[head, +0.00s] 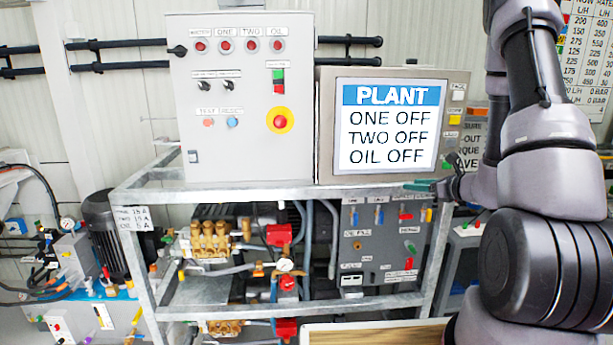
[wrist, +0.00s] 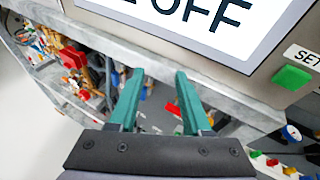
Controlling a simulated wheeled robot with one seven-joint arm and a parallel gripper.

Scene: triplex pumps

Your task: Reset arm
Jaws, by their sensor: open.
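My arm (head: 545,130) reaches in from the right side of the head view, bent, with its wrist in front of the panel's lower right corner. My gripper (head: 418,186) shows there as small green fingers just below the screen panel. In the wrist view my gripper (wrist: 158,76) has two green fingers standing apart, with nothing between them. Beyond the fingertips is the grey frame rail (wrist: 225,100) under the screen. I cannot tell whether the fingers touch it.
The screen panel (head: 457,140) reads PLANT, ONE OFF, TWO OFF, OIL OFF. A green SET button (wrist: 293,78) is right of my fingers. A grey control box (head: 240,165) stands left. Pumps with brass heads (head: 208,241) sit inside the metal frame (head: 148,190). A wood-topped surface (head: 375,335) lies below.

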